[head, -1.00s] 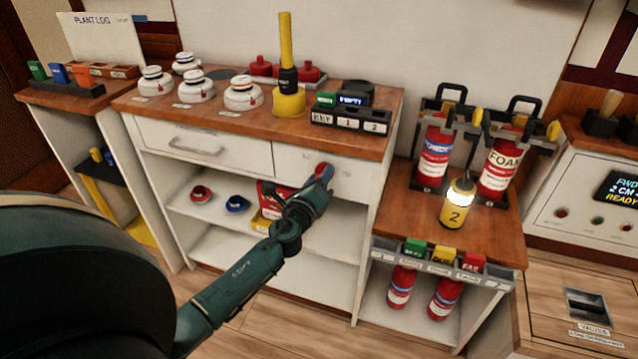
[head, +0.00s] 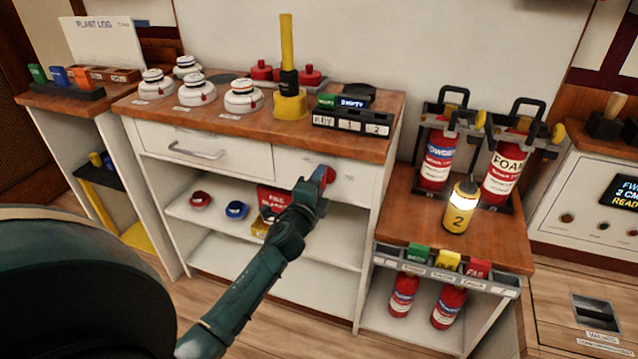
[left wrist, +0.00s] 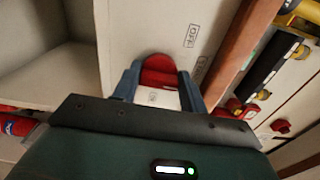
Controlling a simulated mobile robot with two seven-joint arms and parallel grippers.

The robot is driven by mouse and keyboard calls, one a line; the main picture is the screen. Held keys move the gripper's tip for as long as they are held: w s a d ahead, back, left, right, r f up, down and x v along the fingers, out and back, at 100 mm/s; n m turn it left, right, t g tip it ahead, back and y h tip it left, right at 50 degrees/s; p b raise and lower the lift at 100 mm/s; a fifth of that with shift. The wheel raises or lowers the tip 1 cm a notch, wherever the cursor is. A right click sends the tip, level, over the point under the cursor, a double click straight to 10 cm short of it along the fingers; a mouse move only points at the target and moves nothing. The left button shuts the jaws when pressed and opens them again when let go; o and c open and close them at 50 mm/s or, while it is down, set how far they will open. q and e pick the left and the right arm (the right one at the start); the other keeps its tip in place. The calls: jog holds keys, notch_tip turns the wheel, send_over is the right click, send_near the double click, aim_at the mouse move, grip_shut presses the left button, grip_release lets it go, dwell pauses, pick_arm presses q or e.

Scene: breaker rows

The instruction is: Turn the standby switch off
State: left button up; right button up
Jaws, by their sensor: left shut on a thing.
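The standby switch is a red knob (left wrist: 158,72) on the white front panel of the wooden-topped cabinet. My left gripper (head: 322,180) is at this panel, right of the drawer, with its fingers closed on either side of the knob. The left wrist view shows both blue-grey fingers (left wrist: 158,88) around the red knob and a pale part of it. Printed labels, one reading OFF (left wrist: 191,36), are on the panel beside the knob. The gripper covers most of the switch in the head view, so its exact setting cannot be told. My right gripper is not in view.
White detectors (head: 197,91) and a yellow plunger-like tool (head: 289,95) stand on the cabinet top. Open shelves below hold a red ring (head: 200,198) and a blue ring (head: 236,209). At right is a lower unit with extinguishers (head: 437,160) and a lit yellow lamp (head: 459,212).

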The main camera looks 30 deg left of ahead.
pick_arm(q)
jog(key=shift+n, duration=0.3)
jog(key=o, duration=1)
jog(key=shift+c, duration=0.2)
jog(key=shift+s, duration=0.1)
jog(key=v, duration=1.3)
jog(key=shift+d, duration=0.1)
